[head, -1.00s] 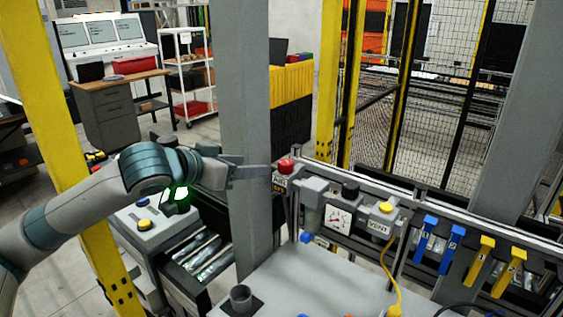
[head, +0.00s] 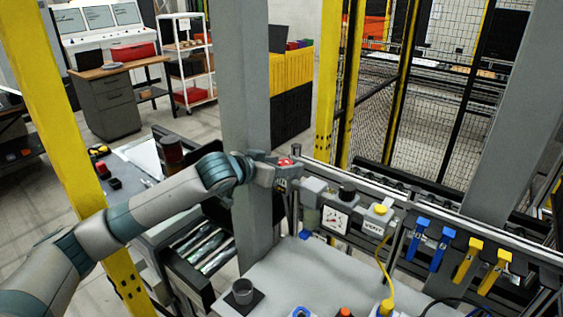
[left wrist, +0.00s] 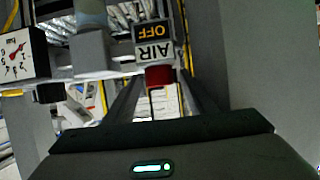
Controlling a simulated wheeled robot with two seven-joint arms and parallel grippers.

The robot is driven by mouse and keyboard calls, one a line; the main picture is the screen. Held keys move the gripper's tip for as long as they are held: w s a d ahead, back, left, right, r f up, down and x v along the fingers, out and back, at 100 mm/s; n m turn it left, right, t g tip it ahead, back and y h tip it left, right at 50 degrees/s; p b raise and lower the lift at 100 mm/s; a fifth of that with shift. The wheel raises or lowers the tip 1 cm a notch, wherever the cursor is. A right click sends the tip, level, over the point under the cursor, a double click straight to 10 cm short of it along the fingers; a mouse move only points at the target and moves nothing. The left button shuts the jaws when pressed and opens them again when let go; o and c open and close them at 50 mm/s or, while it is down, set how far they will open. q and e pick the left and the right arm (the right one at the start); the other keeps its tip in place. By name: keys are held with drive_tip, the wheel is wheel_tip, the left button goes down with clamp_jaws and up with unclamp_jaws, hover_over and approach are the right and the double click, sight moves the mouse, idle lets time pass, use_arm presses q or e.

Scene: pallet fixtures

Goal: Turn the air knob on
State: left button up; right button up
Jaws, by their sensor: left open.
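The red air knob (head: 285,162) sits on top of a small grey block at the left end of the rail. In the left wrist view the red knob (left wrist: 159,75) shows by an upside-down label reading AIR (left wrist: 154,53) and OFF (left wrist: 148,31). My left gripper (head: 280,174) has its jaws at the knob in the head view. In the left wrist view its open fingers (left wrist: 161,88) stand one on each side of the knob, with a gap visible. I cannot tell if either finger touches it. My right gripper is not in view.
A pressure gauge (head: 335,220), a black knob (head: 347,193) and a yellow button (head: 380,208) stand right of the air knob. A grey upright post (head: 244,80) is close behind my left wrist. Blue tags (head: 437,250) and yellow tags (head: 467,262) hang farther right.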

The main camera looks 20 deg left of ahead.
use_arm(q)
drive_tip(key=c, duration=1)
drive_tip(key=shift+c, duration=0.2)
